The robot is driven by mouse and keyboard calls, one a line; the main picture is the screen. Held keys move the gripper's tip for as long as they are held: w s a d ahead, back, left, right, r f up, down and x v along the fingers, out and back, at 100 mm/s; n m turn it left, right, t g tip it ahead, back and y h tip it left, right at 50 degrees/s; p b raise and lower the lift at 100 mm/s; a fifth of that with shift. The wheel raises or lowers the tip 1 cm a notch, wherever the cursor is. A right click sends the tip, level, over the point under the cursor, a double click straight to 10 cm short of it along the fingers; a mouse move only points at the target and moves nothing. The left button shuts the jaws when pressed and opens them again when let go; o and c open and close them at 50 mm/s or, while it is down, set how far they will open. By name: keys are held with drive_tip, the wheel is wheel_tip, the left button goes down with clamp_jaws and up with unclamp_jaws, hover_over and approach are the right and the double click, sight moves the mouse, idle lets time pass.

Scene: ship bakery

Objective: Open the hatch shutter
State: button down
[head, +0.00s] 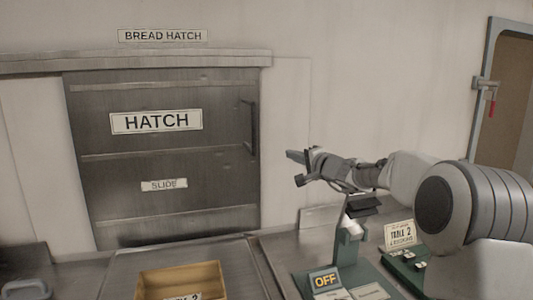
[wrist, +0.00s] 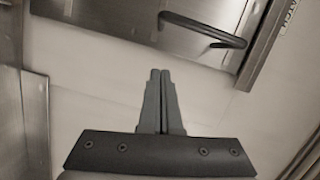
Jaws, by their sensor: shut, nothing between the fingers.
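The hatch shutter (head: 160,195) is a dark metal panel in the wall at the left of the head view, with a HATCH sign and a smaller SLIDE label. It covers the opening. Its vertical bar handle (head: 251,127) is near its right edge. The handle also shows in the wrist view as a dark curved bar (wrist: 205,31), beyond the fingertips. My gripper (head: 290,156) is to the right of the handle, apart from it. In the wrist view my gripper (wrist: 160,72) has its two fingers together, with nothing between them.
A wooden tray (head: 180,280) sits on the counter below the shutter. A green device with an OFF sign (head: 325,281) and a TABLE 2 card (head: 400,235) stand below my arm. A door with a red handle (head: 491,108) is at the far right. The wall between handle and gripper is bare.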

drive_tip(key=w+a+f+p, duration=0.1)
drive_tip(key=w+a+p, duration=0.4)
drive_tip(key=w+a, duration=0.2)
drive_tip(key=shift+a+f, duration=0.15)
drive_tip(key=shift+a, duration=0.85)
drive_tip(key=shift+a, duration=0.1)
